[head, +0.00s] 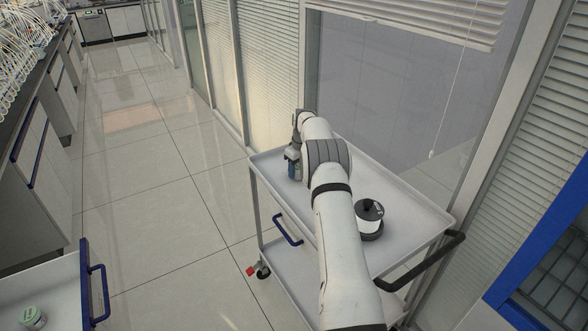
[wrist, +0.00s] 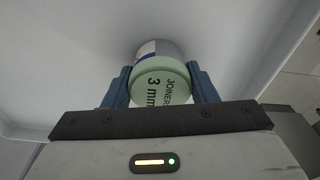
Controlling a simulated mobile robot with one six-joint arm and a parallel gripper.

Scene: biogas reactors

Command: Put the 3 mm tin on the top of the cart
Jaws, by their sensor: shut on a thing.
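The 3 mm tin (wrist: 158,84) has a pale green lid lettered "JOINERS 3 mm" and a light side. In the wrist view it sits between the two blue fingers of my gripper (wrist: 159,70), which is shut on it. In the head view my gripper (head: 293,168) points down over the far left part of the white cart's top (head: 395,190), and the tin is mostly hidden there. I cannot tell whether the tin touches the cart's top or hangs just above it.
Another green-lidded tin (head: 32,316) stands on a light surface at the lower left. A glazed wall with blinds (head: 265,75) runs behind the cart. The tiled floor (head: 160,185) is clear.

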